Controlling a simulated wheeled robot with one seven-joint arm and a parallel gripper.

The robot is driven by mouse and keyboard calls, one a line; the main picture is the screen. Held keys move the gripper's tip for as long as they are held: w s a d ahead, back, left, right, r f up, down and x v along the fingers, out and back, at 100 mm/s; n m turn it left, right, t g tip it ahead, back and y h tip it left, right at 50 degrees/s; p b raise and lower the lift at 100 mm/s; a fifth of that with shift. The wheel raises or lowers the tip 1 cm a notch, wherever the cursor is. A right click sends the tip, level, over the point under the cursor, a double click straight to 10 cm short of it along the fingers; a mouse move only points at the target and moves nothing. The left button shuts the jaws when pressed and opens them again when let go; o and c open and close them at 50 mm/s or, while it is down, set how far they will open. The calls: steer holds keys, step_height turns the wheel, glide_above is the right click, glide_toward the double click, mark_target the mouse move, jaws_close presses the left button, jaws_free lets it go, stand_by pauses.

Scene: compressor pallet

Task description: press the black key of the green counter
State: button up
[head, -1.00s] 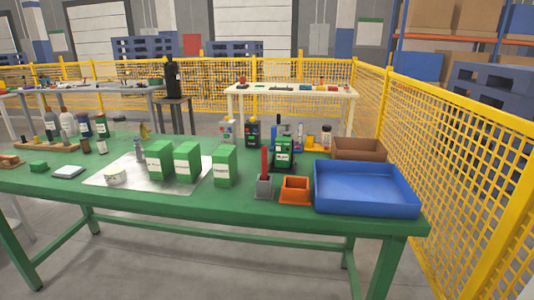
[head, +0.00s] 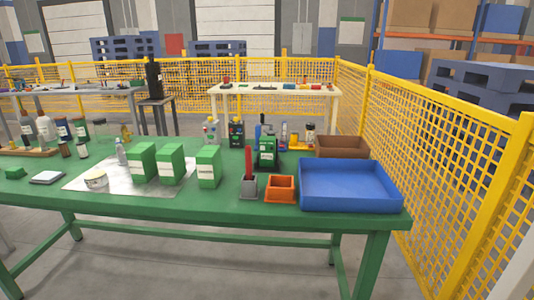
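A small green device (head: 267,151) with a dark upper part and a pale label stands upright toward the back right of the green table; it looks like the green counter. Its black key is too small to make out. A grey holder (head: 249,188) with a red upright piece is in front of it to the left. An orange bin (head: 280,189) is in front of it to the right. My gripper is not in view.
A blue tray (head: 349,205) and a brown box (head: 341,147) fill the table's right end. Several green boxes (head: 208,167) stand left of the device. More small items stand behind it. Yellow mesh fencing (head: 430,150) runs along the right side.

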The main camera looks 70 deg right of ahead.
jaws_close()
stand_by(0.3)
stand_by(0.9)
